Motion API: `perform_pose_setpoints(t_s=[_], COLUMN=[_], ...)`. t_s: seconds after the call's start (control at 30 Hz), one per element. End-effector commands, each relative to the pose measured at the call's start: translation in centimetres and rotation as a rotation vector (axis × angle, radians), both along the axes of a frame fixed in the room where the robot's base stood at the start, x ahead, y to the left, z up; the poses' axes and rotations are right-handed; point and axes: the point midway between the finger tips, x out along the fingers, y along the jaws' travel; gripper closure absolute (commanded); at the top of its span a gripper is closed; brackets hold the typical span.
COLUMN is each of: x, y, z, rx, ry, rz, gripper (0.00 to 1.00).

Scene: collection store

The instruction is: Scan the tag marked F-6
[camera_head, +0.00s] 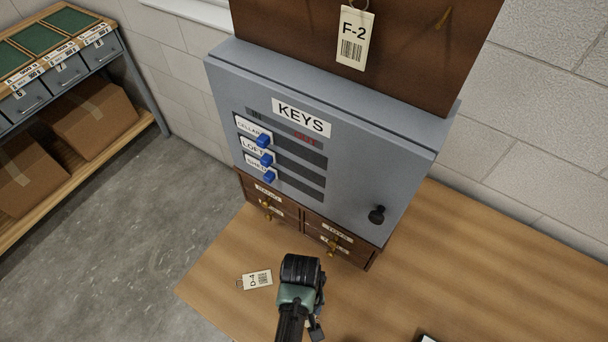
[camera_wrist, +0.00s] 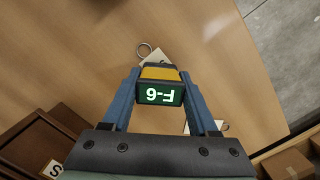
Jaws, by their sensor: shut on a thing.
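My gripper (camera_wrist: 160,76) is shut on a scanner (camera_wrist: 160,73) with a yellow top and a dark end. Its green display (camera_wrist: 160,94) reads F-6, upside down in the wrist view. A pale tag with a metal ring (camera_wrist: 151,56) lies on the table just beyond the scanner, partly covered by it; its print cannot be read. In the head view my gripper (camera_head: 301,275) is over the table in front of the key cabinet, and its fingers and the scanner are hidden. A tag marked D-4 (camera_head: 257,280) lies left of it. A tag marked F-2 (camera_head: 353,42) hangs on the brown board.
The grey KEYS cabinet (camera_head: 330,185) with blue knobs stands above small wooden drawers (camera_head: 335,243) with brass knobs. Shelving (camera_head: 150,125) with cardboard boxes (camera_head: 90,120) stands at the left.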

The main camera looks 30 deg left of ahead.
Motion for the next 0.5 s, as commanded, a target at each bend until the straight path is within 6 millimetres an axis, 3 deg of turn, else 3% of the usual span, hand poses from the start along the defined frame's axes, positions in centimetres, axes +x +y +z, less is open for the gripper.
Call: perform_pose_setpoints(t_s=[0.17, 0.5], x=[-0.2, -0.1], y=[-0.1, 0.0], z=[0.0, 2.6], rx=[-0.001, -0.001], ry=[0.004, 0.003], rz=[0.000, 0.000], gripper=[0.76, 0.76])
